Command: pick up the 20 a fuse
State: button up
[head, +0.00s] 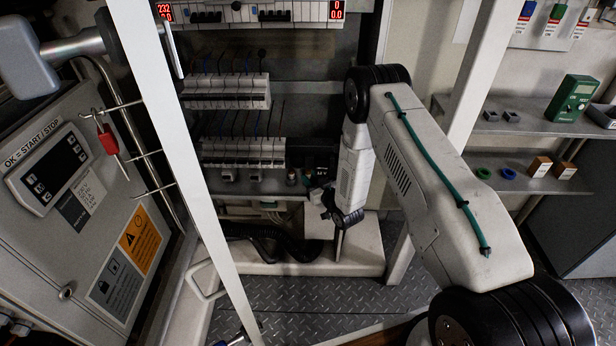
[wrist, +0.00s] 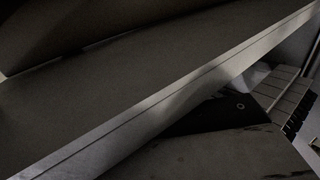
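No 20 A fuse can be picked out for certain; no rating is readable. Two small orange-brown boxes (head: 539,167) stand on the lower right shelf, and two small grey-black blocks (head: 511,116) on the shelf above; I cannot tell whether any is a fuse. My gripper (head: 338,222) hangs at the end of my arm in front of the open cabinet's lower right, away from the right shelves. It is small and dark, and its finger opening cannot be made out. The wrist view shows a blurred pale beam (wrist: 170,105) and grey panels, with no clear fingers or fuse.
Breaker rows (head: 243,152) fill the open cabinet. A white frame post (head: 185,160) stands at left, another (head: 478,75) at right. A control panel with a red tag (head: 108,140) is at left.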

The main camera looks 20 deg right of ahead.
grip_shut()
dwell(0.3)
